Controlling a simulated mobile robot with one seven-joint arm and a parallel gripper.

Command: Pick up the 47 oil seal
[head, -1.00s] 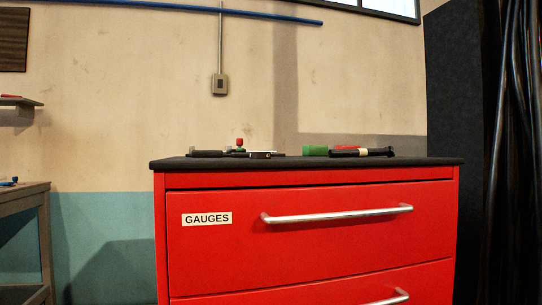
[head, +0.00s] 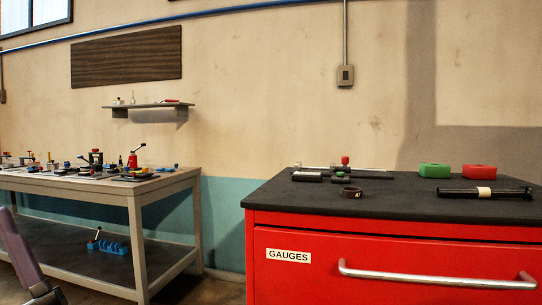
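The 47 oil seal (head: 352,192) is a short dark brown ring marked "47". It lies flat near the left front part of the black top (head: 400,212) of the red drawer cabinet. Bare top surrounds it closely, with a dark block a little behind and to its left. My gripper is not in view, so its opening and what it holds cannot be seen.
Behind the seal lie a dark block (head: 307,177) and a red-knobbed gauge (head: 345,162). Green (head: 434,171) and red (head: 479,172) blocks and a black rod-like tool (head: 484,192) lie right. A cluttered workbench (head: 130,196) stands left.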

